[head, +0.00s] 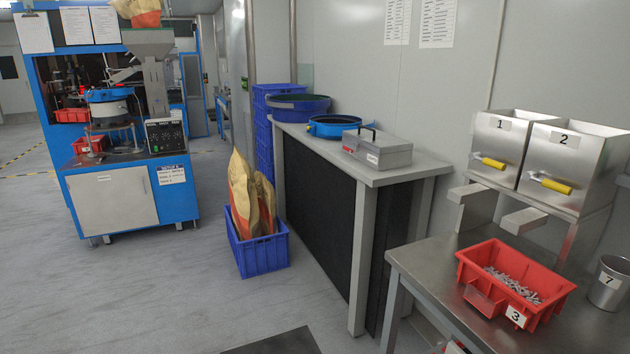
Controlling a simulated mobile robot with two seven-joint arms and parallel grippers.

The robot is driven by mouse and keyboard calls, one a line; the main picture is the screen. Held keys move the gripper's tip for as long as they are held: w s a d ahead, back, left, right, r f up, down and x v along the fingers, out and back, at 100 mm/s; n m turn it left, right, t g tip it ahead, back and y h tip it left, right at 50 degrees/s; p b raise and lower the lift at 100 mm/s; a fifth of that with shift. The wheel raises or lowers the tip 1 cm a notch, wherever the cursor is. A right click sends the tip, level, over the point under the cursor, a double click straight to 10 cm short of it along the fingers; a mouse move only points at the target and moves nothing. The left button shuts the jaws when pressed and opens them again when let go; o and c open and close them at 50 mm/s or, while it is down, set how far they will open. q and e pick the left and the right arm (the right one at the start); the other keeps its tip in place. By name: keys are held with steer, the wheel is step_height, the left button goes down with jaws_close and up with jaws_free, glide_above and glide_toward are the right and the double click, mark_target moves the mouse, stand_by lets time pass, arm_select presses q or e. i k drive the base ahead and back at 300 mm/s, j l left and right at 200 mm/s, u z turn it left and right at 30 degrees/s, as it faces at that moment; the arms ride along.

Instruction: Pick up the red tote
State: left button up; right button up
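A red tote (478,263) labelled 3 sits upright on the steel table at the lower right. It holds many small grey metal parts, and its white number label faces the front corner. Two smaller red bins are at the blue machine on the left: one on an upper level (72,115) and one lower down (88,145). Neither of my grippers shows in the head view, so nothing is seen touching the red tote.
Steel hoppers labelled 1 (498,140) and 2 (560,160) stand behind the tote. A metal cup labelled 7 (609,283) stands right of it. A grey bench (410,168) is left of the table. A blue crate (262,256) with sacks stands on the floor. Floor at left is open.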

mark_target(498, 278)
steer(key=z, duration=1.25)
